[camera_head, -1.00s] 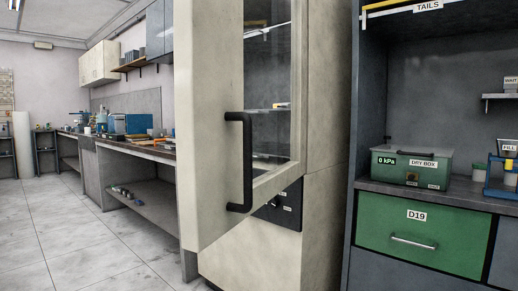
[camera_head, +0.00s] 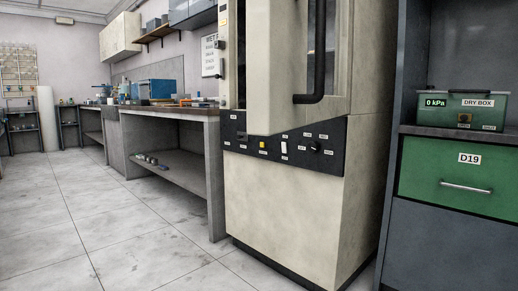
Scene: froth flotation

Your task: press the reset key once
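A black control panel (camera_head: 330,160) runs across the front of a tall cream cabinet, below its glazed door. On it are a yellow key (camera_head: 262,144), a white rocker-like key (camera_head: 284,148) and a dark round knob (camera_head: 315,147), each with small white labels. The lettering is too small to read, so I cannot tell which one is the reset key. The cabinet door (camera_head: 270,75) stands partly open, and its lower corner hangs in front of the panel's top edge. Neither of my grippers is in view.
The black door handle (camera_head: 318,60) sticks out above the panel. A grey workbench (camera_head: 190,113) with a low shelf stands at left. At right are a green dry box (camera_head: 462,108) and a green drawer (camera_head: 455,172) marked D19. The tiled floor (camera_head: 130,220) is clear at left.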

